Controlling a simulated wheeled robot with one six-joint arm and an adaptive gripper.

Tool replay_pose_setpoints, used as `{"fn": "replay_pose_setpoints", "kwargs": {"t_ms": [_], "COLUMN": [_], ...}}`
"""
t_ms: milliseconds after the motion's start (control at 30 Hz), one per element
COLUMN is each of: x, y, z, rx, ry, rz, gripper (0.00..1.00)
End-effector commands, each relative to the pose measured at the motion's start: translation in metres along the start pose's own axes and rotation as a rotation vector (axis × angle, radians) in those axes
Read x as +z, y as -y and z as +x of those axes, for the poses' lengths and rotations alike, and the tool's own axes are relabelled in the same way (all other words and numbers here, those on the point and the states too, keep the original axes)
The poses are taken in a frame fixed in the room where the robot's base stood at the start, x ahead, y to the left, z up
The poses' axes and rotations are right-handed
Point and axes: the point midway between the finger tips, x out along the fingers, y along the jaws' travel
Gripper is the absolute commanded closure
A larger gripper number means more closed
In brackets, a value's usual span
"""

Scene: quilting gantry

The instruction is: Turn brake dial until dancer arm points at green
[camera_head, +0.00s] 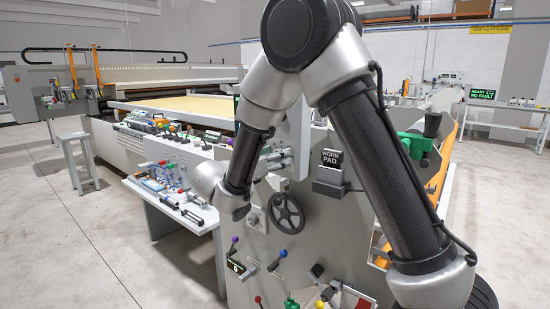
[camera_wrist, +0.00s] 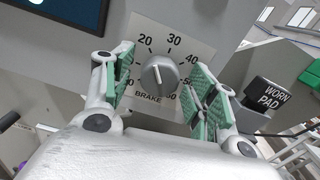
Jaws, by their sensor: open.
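The grey round brake dial (camera_wrist: 160,74) sits on a pale scale plate (camera_wrist: 188,32) in the wrist view. A white mark on its knob points up and slightly left, toward the 20 side. My gripper (camera_wrist: 158,80) is open, with green-padded fingers on either side of the dial and a visible gap to the knob. The left finger covers the low end of the scale. In the head view my gripper (camera_head: 283,158) is at the grey panel, and I cannot make out the dial there. I cannot identify the dancer arm or its green mark in either view.
A black "WORN PAD" block (camera_head: 331,160) stands right of my gripper, also in the wrist view (camera_wrist: 268,97). A handwheel (camera_head: 286,212) and several coloured levers (camera_head: 276,260) are below. A dark screen (camera_wrist: 62,10) is upper left. Open floor (camera_head: 60,235) lies left.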

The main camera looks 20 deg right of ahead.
Motion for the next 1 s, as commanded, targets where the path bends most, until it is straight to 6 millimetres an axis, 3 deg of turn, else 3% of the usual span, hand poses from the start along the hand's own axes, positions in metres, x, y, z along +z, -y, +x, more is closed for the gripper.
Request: {"fn": "replay_pose_setpoints", "kwargs": {"t_ms": [67, 300, 667, 1000], "x": [0.0, -0.0001, -0.0001, -0.0003], "y": [0.0, 0.0, 0.0001, 0.0004], "z": [-0.0001, -0.0002, -0.0003, -0.0004], "rx": [0.0, 0.0, 0.0, 0.0], "ry": [0.0, 0.0, -0.001, -0.001], "rz": [0.0, 0.0, 0.046, 0.267], "gripper": [0.44, 0.88, 0.88, 0.88]}}
